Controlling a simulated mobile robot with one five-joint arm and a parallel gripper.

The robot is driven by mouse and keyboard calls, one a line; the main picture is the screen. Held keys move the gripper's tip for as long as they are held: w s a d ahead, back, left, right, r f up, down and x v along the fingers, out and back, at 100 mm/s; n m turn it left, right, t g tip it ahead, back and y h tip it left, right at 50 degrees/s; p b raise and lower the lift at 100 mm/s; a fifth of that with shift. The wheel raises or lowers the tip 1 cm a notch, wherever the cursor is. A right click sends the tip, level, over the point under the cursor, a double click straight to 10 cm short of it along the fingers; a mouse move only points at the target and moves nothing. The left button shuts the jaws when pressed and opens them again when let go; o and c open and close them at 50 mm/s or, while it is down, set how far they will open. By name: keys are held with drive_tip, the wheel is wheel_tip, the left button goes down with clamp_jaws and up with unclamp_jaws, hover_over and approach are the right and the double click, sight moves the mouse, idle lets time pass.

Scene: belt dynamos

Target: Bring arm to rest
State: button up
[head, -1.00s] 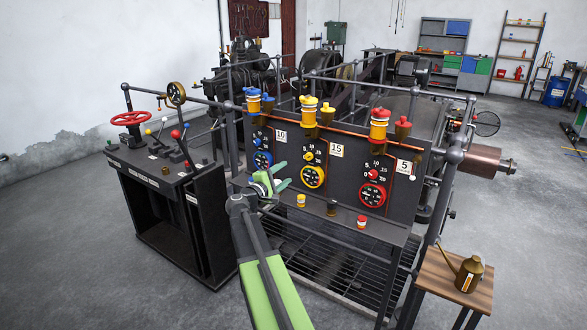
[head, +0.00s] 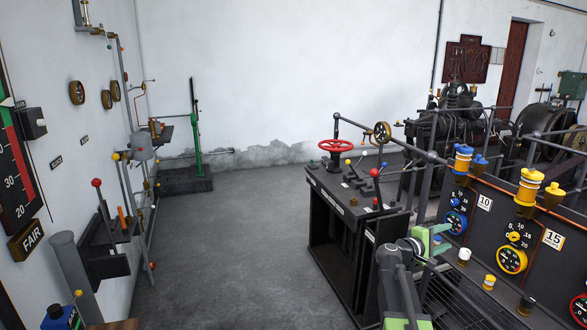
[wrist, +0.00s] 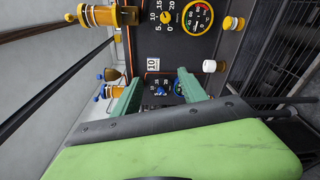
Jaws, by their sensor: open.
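My gripper (head: 440,238) is open and empty beside the left end of the dark machine panel (head: 482,222). In the wrist view its two green fingers (wrist: 158,90) stand apart, with the blue dial (wrist: 180,88) of the panel between and behind them. No object shows between the fingers. My green and grey arm is bent and reaches up from the bottom right of the head view. It fills the lower part of the wrist view. The fingertips show only small and partly hidden in the head view.
A black lever console (head: 345,215) with a red handwheel (head: 335,145) stands left of my arm. Open grey floor (head: 230,250) lies left, bounded by a wall with levers (head: 100,205).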

drive_tip(key=s+a+f+m+g+y+p, duration=0.2)
drive_tip(key=s+a+f+y, duration=0.2)
drive_tip(key=a, duration=0.8)
drive_tip(key=s+a+f+m+g+y+p, duration=0.2)
drive_tip(key=s+a+f+y, duration=0.3)
drive_tip(key=a, duration=0.8)
drive_tip(key=s+a+f+m+g+y+p, duration=0.2)
drive_tip(key=s+a+f+y, duration=0.3)
drive_tip(key=a, duration=0.7)
drive_tip(key=s+m+y, duration=0.1)
drive_tip(key=s+y, duration=0.1)
drive_tip(key=s, duration=0.2)
drive_tip(key=shift+s+a+f, duration=0.15)
drive_tip(key=shift+a+f, duration=0.1)
drive_tip(key=shift+a, duration=0.1)
